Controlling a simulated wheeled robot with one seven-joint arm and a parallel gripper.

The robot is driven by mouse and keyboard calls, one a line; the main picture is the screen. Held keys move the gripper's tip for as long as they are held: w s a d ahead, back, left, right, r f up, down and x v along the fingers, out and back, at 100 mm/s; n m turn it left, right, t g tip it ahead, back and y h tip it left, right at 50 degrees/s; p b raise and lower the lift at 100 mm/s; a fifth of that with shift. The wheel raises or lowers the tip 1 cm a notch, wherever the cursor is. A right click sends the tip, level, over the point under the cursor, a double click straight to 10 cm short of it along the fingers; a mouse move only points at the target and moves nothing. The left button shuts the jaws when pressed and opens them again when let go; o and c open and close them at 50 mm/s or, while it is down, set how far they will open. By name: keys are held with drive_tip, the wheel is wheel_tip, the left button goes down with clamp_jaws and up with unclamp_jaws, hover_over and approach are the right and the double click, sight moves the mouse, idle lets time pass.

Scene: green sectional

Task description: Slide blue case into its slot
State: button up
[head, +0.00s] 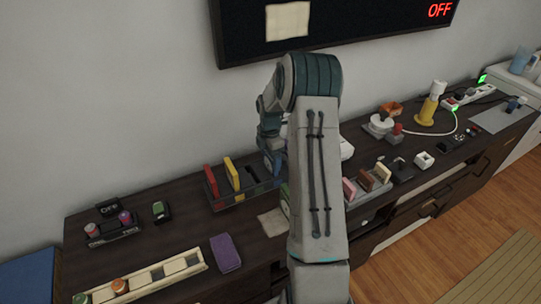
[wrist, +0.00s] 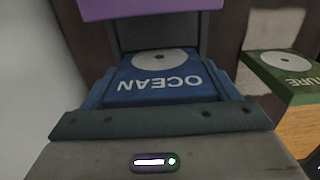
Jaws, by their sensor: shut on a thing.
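The blue case (wrist: 160,88), marked OCEAN with a pale disc, is in the middle of the wrist view. My gripper (wrist: 160,80) is shut on it. In the head view my arm hides the blue case and most of the gripper. A dark rack (head: 258,189) stands on the cabinet left of my arm, with a red case (head: 211,181) and a yellow case (head: 232,175) upright in it. The right part of the rack looks empty. I cannot tell whether the blue case touches the rack.
A green case (wrist: 285,72) stands close at right in the wrist view. A purple edge (wrist: 150,8) crosses its top. A purple case (head: 225,252) lies on the cabinet near a long tray (head: 150,280). Pink and brown cases (head: 366,182) stand right of my arm.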

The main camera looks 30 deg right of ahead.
drive_tip(key=shift+f+b, duration=0.45)
drive_tip(key=shift+f, duration=0.35)
drive_tip(key=o, duration=0.9)
wheel_tip(320, 180, up, 14)
drive_tip(key=shift+f+b, duration=0.1)
drive_tip(key=shift+b, duration=0.35)
drive_tip(key=s+a+r+m+t, duration=0.1)
drive_tip(key=s+a+r+m, duration=0.45)
drive_tip(key=s+a, duration=0.35)
drive_tip(key=s+a+r+m+t, duration=0.1)
drive_tip(key=s+a+r+m, duration=0.3)
drive_tip(key=s+a+m, duration=0.5)
drive_tip(key=s+m, duration=0.1)
drive_tip(key=s, duration=0.3)
drive_tip(key=s+f+m, duration=0.1)
drive_tip(key=s, duration=0.2)
drive_tip(key=s+a+f+m+t, duration=0.1)
drive_tip(key=s, duration=0.3)
drive_tip(key=shift+s+f+m, duration=0.15)
drive_tip(key=shift+s+m, duration=0.15)
drive_tip(key=shift+m, duration=0.05)
